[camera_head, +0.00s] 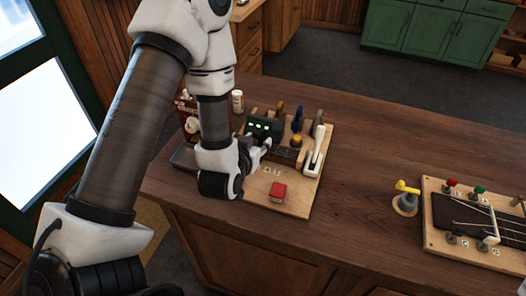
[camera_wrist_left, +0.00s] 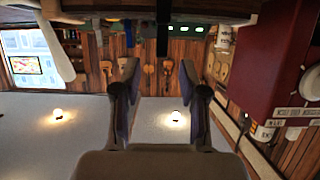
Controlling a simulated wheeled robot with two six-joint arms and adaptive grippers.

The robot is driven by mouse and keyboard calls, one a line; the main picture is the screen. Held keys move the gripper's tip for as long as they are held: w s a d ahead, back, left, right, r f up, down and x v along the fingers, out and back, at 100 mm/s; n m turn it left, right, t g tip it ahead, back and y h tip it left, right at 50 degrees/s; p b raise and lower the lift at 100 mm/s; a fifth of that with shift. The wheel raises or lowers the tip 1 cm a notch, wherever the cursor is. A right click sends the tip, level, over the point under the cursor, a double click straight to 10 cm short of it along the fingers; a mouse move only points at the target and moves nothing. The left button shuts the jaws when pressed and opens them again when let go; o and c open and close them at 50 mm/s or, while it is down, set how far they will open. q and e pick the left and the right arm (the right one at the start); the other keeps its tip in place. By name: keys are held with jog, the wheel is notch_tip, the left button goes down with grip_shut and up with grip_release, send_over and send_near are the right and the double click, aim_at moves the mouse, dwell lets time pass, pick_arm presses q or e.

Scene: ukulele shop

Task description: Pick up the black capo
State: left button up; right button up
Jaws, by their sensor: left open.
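I cannot surely make out the black capo in either view; part of the board is hidden behind my left arm. My left gripper (camera_head: 262,148) is over the wooden board (camera_head: 292,203), in front of a dark box with green lights (camera_head: 264,127). In the left wrist view, my left gripper (camera_wrist_left: 158,90) has its two fingers apart with nothing between them. A dark upright piece (camera_wrist_left: 163,25) shows at the top of that view, beyond the fingers; I cannot tell what it is. My right gripper is not in view.
A red box (camera_head: 187,110) and a white bottle (camera_head: 237,101) stand behind. A fretboard fixture (camera_head: 440,240) is at right.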

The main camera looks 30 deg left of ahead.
aim_at(261, 137)
pick_arm(q)
jog(key=shift+w+a+f+b, duration=0.2)
jog(key=shift+w+f+b, duration=0.3)
jog(key=shift+w+b, duration=0.05)
jog(key=shift+w+a+f+b, duration=0.15)
jog(key=shift+w+f+b, duration=0.35)
jog(key=shift+b, duration=0.05)
jog(key=shift+w+a+p, duration=0.25)
jog(key=shift+w+p, duration=0.8)
jog(key=shift+w, duration=0.05)
jog(key=shift+w+f, duration=0.2)
jog(key=shift+w, duration=0.1)
jog(key=shift+w+a+f, duration=0.1)
jog(key=shift+f, duration=0.1)
grip_shut()
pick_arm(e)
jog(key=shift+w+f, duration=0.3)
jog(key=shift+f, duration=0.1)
pick_arm(q)
jog(key=shift+r, duration=0.1)
